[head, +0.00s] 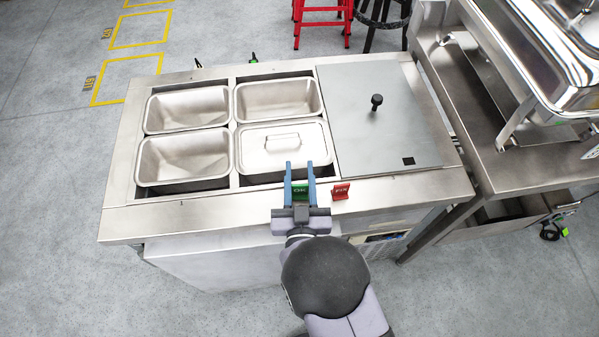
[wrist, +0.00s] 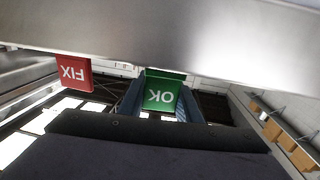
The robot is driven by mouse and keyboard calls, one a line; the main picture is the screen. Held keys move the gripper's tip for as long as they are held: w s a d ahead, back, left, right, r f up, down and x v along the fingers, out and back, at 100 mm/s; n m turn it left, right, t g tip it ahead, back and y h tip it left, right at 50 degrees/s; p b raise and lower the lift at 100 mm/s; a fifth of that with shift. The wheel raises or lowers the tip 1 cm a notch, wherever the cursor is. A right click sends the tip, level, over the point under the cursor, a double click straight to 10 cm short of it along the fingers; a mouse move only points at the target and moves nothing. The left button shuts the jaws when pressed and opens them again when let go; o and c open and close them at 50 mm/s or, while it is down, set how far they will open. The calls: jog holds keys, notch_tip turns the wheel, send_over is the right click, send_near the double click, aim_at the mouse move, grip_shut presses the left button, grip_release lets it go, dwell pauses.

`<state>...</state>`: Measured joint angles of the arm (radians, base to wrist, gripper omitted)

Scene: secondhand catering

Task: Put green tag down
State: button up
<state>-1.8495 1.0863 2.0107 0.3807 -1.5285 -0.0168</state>
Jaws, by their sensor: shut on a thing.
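The green tag (head: 300,190), lettered OK, is between the blue fingers of my gripper (head: 310,178) at the front ledge of the steel counter (head: 225,212). My gripper is shut on the tag. The tag also shows in the wrist view (wrist: 161,92), upside down between the fingers. I cannot tell whether the tag touches the ledge. A red tag (head: 340,191), lettered FIX, stands on the ledge just right of my gripper; it shows at the left in the wrist view (wrist: 74,73).
The counter holds open steel pans (head: 184,156), a lidded pan (head: 283,147) just beyond my gripper, and a flat grey cover (head: 375,115) with a black knob. A steel side table (head: 500,170) with a chafing dish (head: 560,50) stands at right. The ledge left of my gripper is clear.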

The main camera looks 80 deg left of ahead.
aim_at(299, 192)
jog(key=shift+f, duration=0.4)
jog(key=shift+f, duration=0.15)
jog(key=shift+f, duration=0.1)
jog(key=o, duration=1.1)
jog(key=shift+c, duration=0.2)
jog(key=d, duration=0.2)
jog(key=d+b, duration=0.1)
jog(key=d, duration=0.1)
jog(key=d+b, duration=0.1)
jog(key=d, duration=0.1)
jog(key=shift+s+f, duration=0.1)
jog(key=shift+s, duration=0.25)
jog(key=shift+o, duration=0.5)
jog(key=shift+d, duration=0.7)
